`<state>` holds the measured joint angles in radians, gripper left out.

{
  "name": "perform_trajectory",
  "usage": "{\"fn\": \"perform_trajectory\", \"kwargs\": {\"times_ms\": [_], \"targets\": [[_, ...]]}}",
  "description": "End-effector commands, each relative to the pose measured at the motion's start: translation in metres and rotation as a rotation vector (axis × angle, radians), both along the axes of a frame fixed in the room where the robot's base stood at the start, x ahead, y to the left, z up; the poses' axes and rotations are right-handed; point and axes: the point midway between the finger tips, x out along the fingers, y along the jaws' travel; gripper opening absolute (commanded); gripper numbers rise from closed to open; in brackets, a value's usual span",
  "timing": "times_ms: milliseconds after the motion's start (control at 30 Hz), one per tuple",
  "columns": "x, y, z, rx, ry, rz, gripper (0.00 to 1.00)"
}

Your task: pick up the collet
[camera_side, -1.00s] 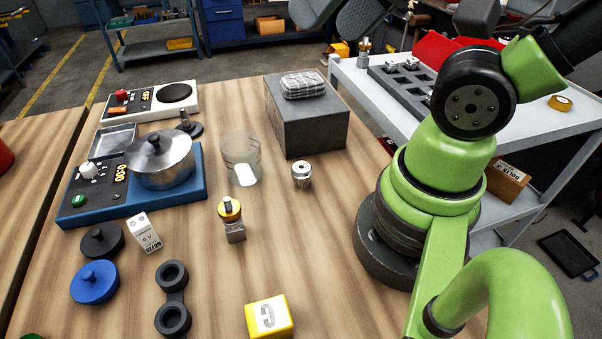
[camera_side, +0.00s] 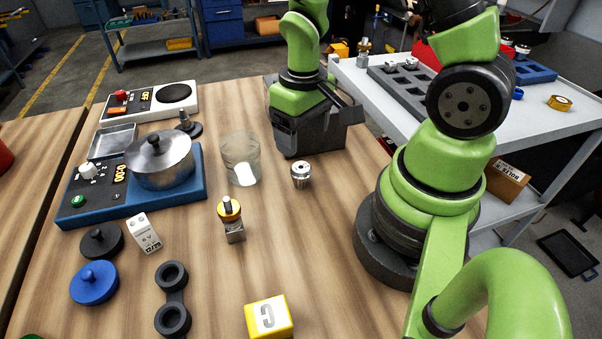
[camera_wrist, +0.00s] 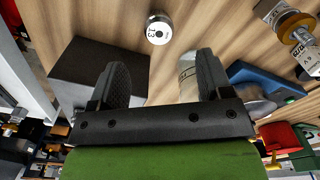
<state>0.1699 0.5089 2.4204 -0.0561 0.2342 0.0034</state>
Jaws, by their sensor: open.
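The collet (camera_side: 301,175) is a small silver slotted cylinder standing upright on the wooden table, right of the glass jar. In the wrist view the collet (camera_wrist: 159,30) shows its marked round end, ahead of and roughly midway between my fingers. My gripper (camera_side: 312,125) is above and behind the collet in the side view, in front of the dark grey block. In the wrist view my gripper (camera_wrist: 162,62) has its two dark fingers spread with nothing between them. The collet is clear of both fingers.
The glass jar (camera_side: 241,158) stands close left of the collet, and the grey block (camera_side: 335,138) close behind it. A yellow-topped fitting (camera_side: 231,222) stands nearer the front. Table right of the collet is bare.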

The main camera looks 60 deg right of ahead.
Motion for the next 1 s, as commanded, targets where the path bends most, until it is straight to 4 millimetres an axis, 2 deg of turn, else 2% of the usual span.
{"fn": "perform_trajectory", "kwargs": {"times_ms": [400, 667, 1000], "targets": [[-0.001, -0.001, -0.045, 0.002, 0.014, 0.004, 0.72], [0.0, -0.001, -0.06, 0.002, 0.012, 0.002, 0.72], [0.004, -0.003, -0.1, 0.002, 0.012, 0.001, 0.72]]}}
